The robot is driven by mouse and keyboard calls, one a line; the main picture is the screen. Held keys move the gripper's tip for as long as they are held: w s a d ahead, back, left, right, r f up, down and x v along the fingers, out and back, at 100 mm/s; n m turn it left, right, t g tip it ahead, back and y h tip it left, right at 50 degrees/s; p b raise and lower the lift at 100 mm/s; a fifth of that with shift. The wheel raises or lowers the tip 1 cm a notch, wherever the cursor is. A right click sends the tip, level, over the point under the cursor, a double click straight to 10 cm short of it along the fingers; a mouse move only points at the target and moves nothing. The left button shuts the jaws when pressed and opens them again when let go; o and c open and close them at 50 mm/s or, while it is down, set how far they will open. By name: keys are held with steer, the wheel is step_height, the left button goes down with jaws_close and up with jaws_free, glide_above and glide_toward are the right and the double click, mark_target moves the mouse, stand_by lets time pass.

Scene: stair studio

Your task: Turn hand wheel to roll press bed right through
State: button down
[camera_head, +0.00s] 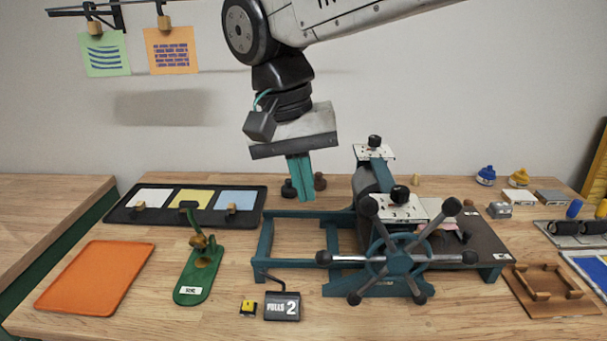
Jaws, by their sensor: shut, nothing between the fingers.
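The roller press stands right of centre on the wooden table. Its teal hand wheel (390,259) faces me, with several spokes ending in dark round knobs. The press bed (465,245) is a dark flat plate lying on the right side of the teal frame (267,240), past the roller (366,187). The left part of the frame is open, with bare rails. A small sheet lies on the bed by the wheel, partly hidden. My gripper (306,198) is shut and empty, pointing down above the back left of the frame, apart from the wheel.
A green stand (196,282), an orange tray (95,278) and a dark tray (115,214) with coloured sheets stand left. A "PULLS 2" counter (282,306) sits in front. A wooden tray (562,305) and ink rollers (578,228) are right. Cards (104,54) hang at upper left.

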mark_target(320, 252)
steer(key=f, duration=0.3)
steer(key=d+f, duration=0.1)
steer(key=f, duration=0.2)
steer(key=d+f, duration=0.1)
steer(key=f, duration=0.3)
steer(key=shift+s, duration=0.25)
steer(key=f+h, duration=0.6)
steer(key=f, duration=0.1)
steer(key=f+h, duration=0.3)
steer(key=f, duration=0.1)
steer(key=shift+d+g, duration=0.3)
steer(key=shift+d, duration=0.1)
steer(key=shift+d+f+h, duration=0.2)
steer(key=shift+f+h, duration=0.1)
steer(key=shift+d+f, duration=0.6)
steer(key=shift+f, duration=0.15)
